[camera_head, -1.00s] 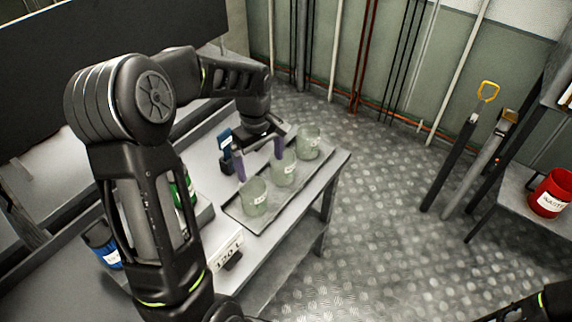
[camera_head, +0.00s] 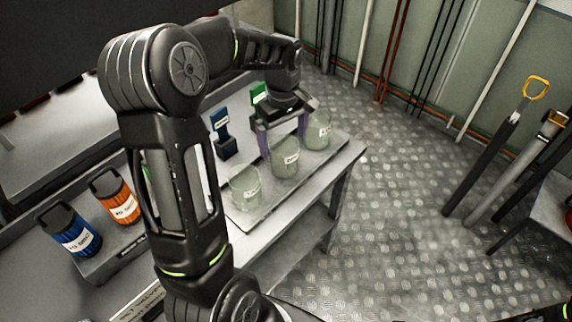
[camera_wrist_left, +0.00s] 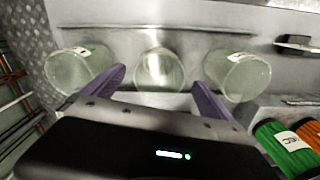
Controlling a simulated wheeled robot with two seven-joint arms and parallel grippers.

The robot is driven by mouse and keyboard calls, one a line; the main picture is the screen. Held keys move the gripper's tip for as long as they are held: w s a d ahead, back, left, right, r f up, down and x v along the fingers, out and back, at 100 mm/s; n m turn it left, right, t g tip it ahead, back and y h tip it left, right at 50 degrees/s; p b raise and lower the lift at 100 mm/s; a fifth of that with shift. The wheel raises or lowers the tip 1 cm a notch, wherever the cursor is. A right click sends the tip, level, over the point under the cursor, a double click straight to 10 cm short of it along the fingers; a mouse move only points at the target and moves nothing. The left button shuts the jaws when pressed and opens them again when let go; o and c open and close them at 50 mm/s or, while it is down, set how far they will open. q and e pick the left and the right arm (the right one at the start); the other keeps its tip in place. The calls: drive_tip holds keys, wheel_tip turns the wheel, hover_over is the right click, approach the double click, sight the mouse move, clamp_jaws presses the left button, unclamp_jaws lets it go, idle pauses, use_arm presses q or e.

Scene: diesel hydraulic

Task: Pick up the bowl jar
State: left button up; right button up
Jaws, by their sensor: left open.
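Three clear greenish glass jars with white labels stand in a row on a shallow tray (camera_head: 262,222) on the bench. The near jar (camera_head: 245,188), middle jar (camera_head: 285,160) and far jar (camera_head: 318,132) look alike, and I cannot read which label says bowl. My left gripper (camera_head: 284,142) is open, its purple fingers behind and above the middle jar. In the left wrist view, the middle jar (camera_wrist_left: 160,70) shows between the spread fingertips (camera_wrist_left: 158,80), with one jar (camera_wrist_left: 78,72) to the left and another (camera_wrist_left: 240,77) to the right. My right gripper is out of view.
A blue canister (camera_head: 68,232) and an orange canister (camera_head: 118,200) stand on the bench at left. A dark blue labelled holder (camera_head: 222,130) is behind the tray. Long-handled tools (camera_head: 485,165) lean at right. The metal floor (camera_head: 400,210) beside the bench is clear.

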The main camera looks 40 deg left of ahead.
sight(283, 148)
use_arm(q)
drive_tip(key=shift+f+b, duration=0.4)
drive_tip(key=shift+f, duration=0.25)
drive_tip(key=shift+f, duration=1.3)
drive_tip(key=shift+p, duration=0.3)
drive_tip(key=shift+f+p, duration=0.7)
drive_tip(key=shift+f, duration=1.9)
